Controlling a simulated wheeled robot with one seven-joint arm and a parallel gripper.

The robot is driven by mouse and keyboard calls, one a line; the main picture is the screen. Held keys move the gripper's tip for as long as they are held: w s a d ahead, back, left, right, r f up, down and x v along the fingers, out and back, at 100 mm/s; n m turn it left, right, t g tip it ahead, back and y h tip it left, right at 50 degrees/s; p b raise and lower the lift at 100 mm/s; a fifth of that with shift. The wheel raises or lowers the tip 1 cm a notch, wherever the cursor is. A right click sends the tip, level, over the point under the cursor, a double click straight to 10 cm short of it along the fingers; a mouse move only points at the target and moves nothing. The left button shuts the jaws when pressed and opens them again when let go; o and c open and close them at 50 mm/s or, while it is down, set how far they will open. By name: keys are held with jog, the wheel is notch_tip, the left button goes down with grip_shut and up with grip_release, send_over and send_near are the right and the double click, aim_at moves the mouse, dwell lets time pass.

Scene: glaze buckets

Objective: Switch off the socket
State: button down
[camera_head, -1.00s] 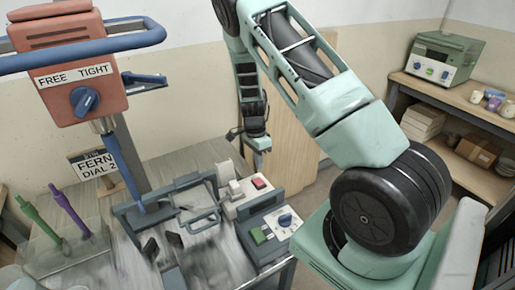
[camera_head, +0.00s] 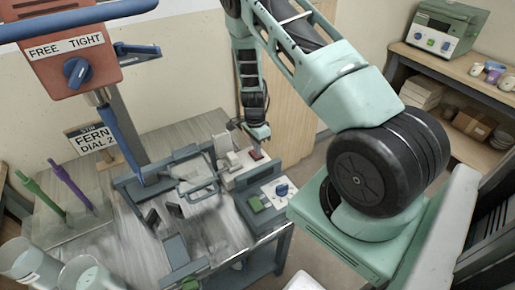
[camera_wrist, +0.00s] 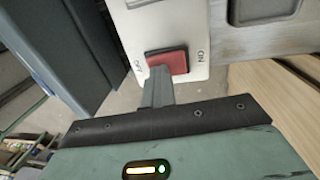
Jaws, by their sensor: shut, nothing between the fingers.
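The socket (camera_head: 240,178) is a pale box on the bench's back right, with a red rocker switch (camera_head: 256,154) on top. In the wrist view the red switch (camera_wrist: 168,61) sits on the white plate (camera_wrist: 190,25), with "OFF" lettered at its left and "ON" at its right. My gripper (camera_wrist: 158,76) is shut and empty. Its fingertips overlap the lower left part of the switch, toward the OFF side. Whether they touch it, and which way the rocker is tilted, I cannot tell. In the head view my gripper (camera_head: 260,139) is right above the switch.
A control box with a blue knob (camera_head: 281,190) and a green button (camera_head: 255,204) stands in front of the socket. A grey frame with a handle (camera_head: 196,187) is to its left. An orange mixer head (camera_head: 75,65) hangs at the left. Buckets (camera_head: 85,275) stand at lower left.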

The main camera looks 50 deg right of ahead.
jog(key=shift+s+f+t+b, duration=0.25)
jog(key=shift+f+t+b, duration=0.05)
jog(key=shift+f+b, duration=0.15)
jog(key=shift+s+a, duration=0.1)
jog(key=shift+s, duration=0.1)
jog(key=shift+w+d+r, duration=0.1)
jog(key=shift+w+d, duration=0.1)
jog(key=shift+w, duration=0.65)
jog(key=shift+w+r+p, duration=0.15)
jog(key=shift+r+p, duration=0.45)
jog(key=shift+p, duration=0.15)
notch_tip(320, 180, up, 13)
jog(key=shift+s+r+p, duration=0.2)
jog(key=shift+s+p, duration=0.15)
jog(key=shift+s, duration=0.05)
